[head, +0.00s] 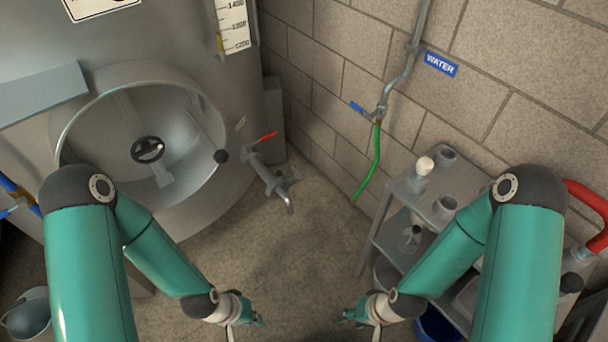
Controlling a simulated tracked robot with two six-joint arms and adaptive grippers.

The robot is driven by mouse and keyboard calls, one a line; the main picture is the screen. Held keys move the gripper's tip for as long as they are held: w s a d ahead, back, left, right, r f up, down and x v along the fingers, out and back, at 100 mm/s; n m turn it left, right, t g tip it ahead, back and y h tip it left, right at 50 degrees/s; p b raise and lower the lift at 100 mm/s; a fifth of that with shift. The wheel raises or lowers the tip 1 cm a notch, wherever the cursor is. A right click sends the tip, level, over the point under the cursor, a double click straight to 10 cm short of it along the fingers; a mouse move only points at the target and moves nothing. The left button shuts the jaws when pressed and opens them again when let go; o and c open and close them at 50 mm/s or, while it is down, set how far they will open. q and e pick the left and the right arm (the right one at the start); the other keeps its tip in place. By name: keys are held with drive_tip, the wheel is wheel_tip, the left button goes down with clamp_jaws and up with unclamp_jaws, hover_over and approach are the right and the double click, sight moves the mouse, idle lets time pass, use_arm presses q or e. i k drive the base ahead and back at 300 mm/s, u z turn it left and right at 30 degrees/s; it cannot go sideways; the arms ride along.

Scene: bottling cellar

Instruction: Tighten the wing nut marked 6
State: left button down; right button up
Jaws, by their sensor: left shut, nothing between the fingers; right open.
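No wing nut and no number 6 can be made out in the head view. A large grey steel tank (215,95) fills the left side. My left gripper (255,319) is shut and empty, low in the middle, below the tank's tap and apart from the tank. My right gripper (347,316) is open and empty, to its right, over the floor. Both grippers are small and seen from above.
A tap with a red lever (265,137) juts from the tank. A grey trolley (395,225) with a white-capped bottle (423,167) and cups stands at right. A green hose (370,165) hangs on the wall. A bucket (28,315) is at lower left. Floor between is clear.

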sight(298, 175)
drive_tip(key=u, duration=0.1)
drive_tip(key=i, duration=0.9)
drive_tip(key=z, duration=0.05)
